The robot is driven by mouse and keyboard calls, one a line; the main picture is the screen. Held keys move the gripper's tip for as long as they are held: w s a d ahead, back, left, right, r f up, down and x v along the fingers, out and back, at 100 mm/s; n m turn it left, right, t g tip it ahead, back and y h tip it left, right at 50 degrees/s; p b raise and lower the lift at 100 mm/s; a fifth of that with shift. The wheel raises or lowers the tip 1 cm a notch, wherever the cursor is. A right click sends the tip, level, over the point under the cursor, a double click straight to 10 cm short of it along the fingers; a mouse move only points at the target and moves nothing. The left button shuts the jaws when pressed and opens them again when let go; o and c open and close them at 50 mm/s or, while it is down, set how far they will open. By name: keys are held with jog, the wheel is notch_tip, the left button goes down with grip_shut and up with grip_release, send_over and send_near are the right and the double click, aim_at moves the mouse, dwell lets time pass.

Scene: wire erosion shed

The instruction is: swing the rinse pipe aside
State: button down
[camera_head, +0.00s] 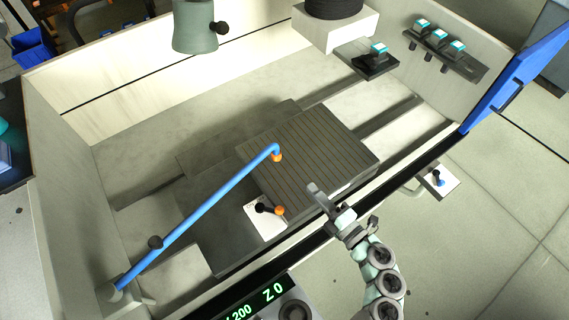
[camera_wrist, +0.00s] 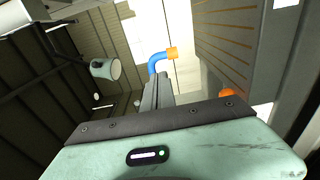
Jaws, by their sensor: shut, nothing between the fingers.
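The rinse pipe (camera_head: 205,212) is a long blue tube with a dark collar partway along. It runs from a pale pivot base (camera_head: 118,293) at the tank's lower left corner to a bent end with an orange nozzle (camera_head: 277,156) over the slotted work plate (camera_head: 318,145). My gripper (camera_head: 314,190) is shut and empty, above the plate's front edge, right of and apart from the nozzle. In the wrist view, the pipe's blue bend (camera_wrist: 155,62) and orange tip show just beyond my closed fingers (camera_wrist: 157,88); the rest of the pipe is hidden or outside that view.
A white plate (camera_head: 264,228) with a black-and-orange lever lies left of my gripper. The tank's front wall has a dark rail (camera_head: 408,172). A grey-green head (camera_head: 195,28) hangs above the back. A blue panel (camera_head: 515,75) stands at right. The tank floor behind the pipe looks clear.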

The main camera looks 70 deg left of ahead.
jog(key=shift+r, duration=0.1)
jog(key=p, duration=0.3)
send_near(278, 151)
jog(key=x, duration=0.6)
jog(key=shift+r, duration=0.1)
jog(key=shift+s+a, duration=0.15)
jog(key=shift+a, duration=0.3)
